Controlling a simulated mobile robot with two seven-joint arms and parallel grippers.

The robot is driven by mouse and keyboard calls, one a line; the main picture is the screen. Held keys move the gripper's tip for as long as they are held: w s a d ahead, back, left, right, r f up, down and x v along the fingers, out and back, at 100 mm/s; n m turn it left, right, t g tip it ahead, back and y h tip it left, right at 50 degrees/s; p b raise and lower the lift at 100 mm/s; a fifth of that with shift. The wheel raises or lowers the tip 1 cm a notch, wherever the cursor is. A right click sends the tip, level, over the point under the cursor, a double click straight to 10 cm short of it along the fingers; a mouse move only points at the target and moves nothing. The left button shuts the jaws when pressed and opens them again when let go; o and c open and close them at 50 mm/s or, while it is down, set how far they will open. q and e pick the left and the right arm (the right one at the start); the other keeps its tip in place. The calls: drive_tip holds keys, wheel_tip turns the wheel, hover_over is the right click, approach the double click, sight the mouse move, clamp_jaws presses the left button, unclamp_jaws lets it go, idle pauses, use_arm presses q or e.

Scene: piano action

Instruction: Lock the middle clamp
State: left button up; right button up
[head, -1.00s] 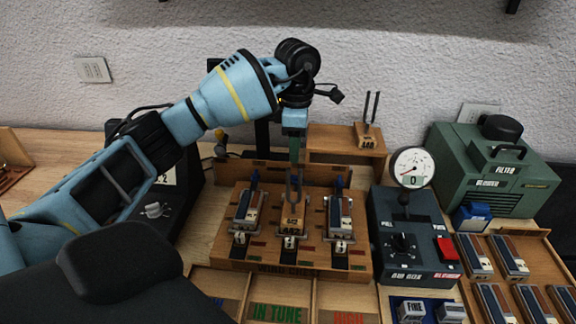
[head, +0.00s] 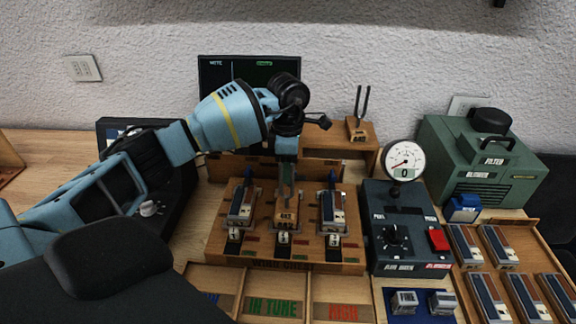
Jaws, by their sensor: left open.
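The wind chest (head: 340,262) is a wooden block in the middle of the table with three stations in a row. Its middle station holds a wooden block (head: 286,216) with a label and grey upright prongs. The middle clamp (head: 283,239) is a small metal piece with a white tag at the front of that block. My left gripper (head: 287,178) points down over the middle station, open, just above the labelled block. Whether it touches anything there I cannot tell. My right gripper is not in view.
Reed-like pieces stand in the left (head: 242,207) and right (head: 333,210) stations, close beside the gripper. A tuning fork (head: 360,115) stands on the shelf behind. The air box (head: 400,250) with its gauge (head: 404,160) is on the right. Sorting trays (head: 238,305) lie in front.

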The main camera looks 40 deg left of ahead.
use_arm(q)
drive_tip(key=shift+c, duration=0.6)
clamp_jaws()
